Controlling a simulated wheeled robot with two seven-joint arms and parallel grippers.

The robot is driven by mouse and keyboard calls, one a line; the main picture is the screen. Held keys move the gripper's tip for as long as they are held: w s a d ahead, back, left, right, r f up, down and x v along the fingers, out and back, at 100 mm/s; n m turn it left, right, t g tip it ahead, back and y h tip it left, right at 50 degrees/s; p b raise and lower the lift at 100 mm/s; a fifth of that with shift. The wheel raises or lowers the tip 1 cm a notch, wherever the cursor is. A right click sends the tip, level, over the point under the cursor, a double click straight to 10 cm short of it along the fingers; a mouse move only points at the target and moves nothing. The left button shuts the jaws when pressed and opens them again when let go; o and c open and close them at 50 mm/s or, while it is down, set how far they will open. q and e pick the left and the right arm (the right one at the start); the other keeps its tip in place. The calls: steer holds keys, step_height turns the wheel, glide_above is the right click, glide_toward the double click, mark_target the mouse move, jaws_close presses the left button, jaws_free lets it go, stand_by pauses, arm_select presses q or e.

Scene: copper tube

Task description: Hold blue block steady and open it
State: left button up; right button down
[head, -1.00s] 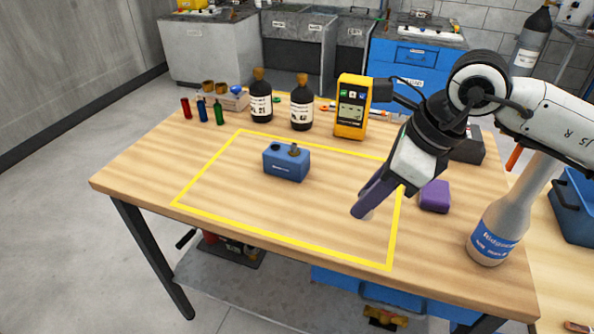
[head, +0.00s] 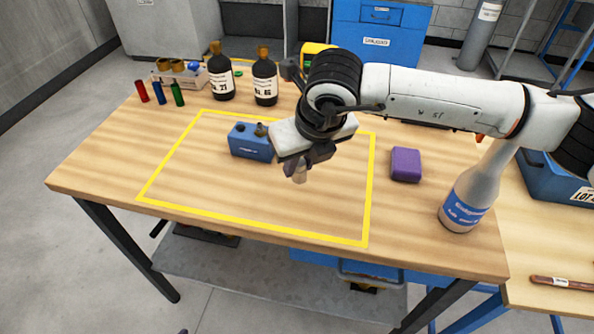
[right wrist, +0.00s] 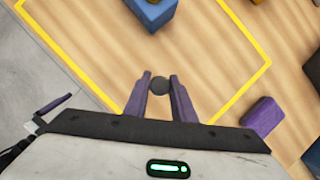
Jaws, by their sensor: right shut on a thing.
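The blue block (head: 250,147) stands on the table inside the yellow outline, with a dark hole and a brownish fitting (head: 262,130) on top. Its edge also shows at the top of the right wrist view (right wrist: 158,14). My right gripper (head: 298,170) is just right of and in front of the block, apart from it, shut on a small tan cylindrical piece (head: 301,174). In the right wrist view this piece shows as a dark round end (right wrist: 159,85) between the purple fingertips. A purple finger at the left of that view seems to be my left gripper (right wrist: 52,104); its opening is unclear.
A purple block (head: 405,164) and a white bottle with a blue label (head: 470,198) stand to the right. Dark bottles (head: 221,78), small coloured vials (head: 160,94) and a yellow meter (head: 314,50) line the back. The outline's front area is clear.

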mark_target(301, 172)
step_height(301, 172, down, 3)
steer(key=shift+f, duration=0.45)
steer(key=c, duration=1.5)
jaws_free()
steer(key=shift+r, duration=0.1)
steer(key=shift+r, duration=0.2)
steer(key=v, duration=1.1)
steer(key=shift+s+r+b, duration=0.15)
steer(key=shift+r+b, duration=0.15)
steer(key=shift+b, duration=0.1)
